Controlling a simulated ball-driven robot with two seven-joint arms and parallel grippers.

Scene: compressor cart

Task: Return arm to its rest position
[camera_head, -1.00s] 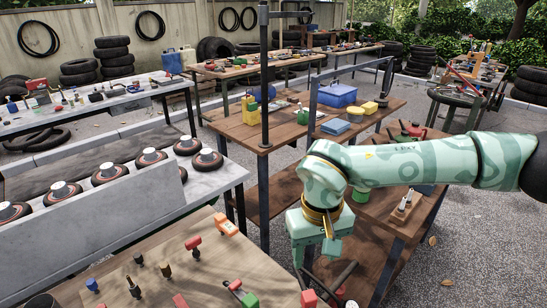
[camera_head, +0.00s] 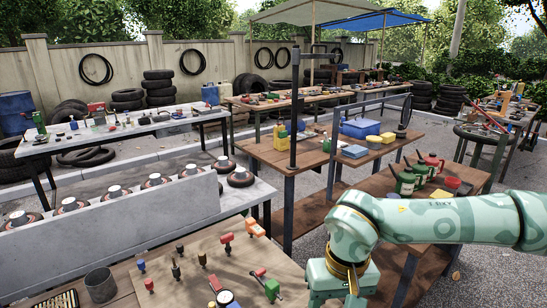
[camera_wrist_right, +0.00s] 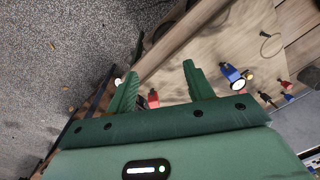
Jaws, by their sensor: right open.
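My right arm (camera_head: 430,220), pale green with darker patterns, comes in from the right edge of the head view. Its gripper (camera_wrist_right: 158,80) shows in the right wrist view with two dark green fingers spread apart and nothing between them. Beyond the fingers are a wooden tabletop and a small red-handled tool (camera_wrist_right: 153,98). In the head view the gripper body hangs down at the bottom edge and its fingertips are out of the picture. My left arm and gripper are not in view.
In the wrist view, gravel (camera_wrist_right: 60,60) lies left.

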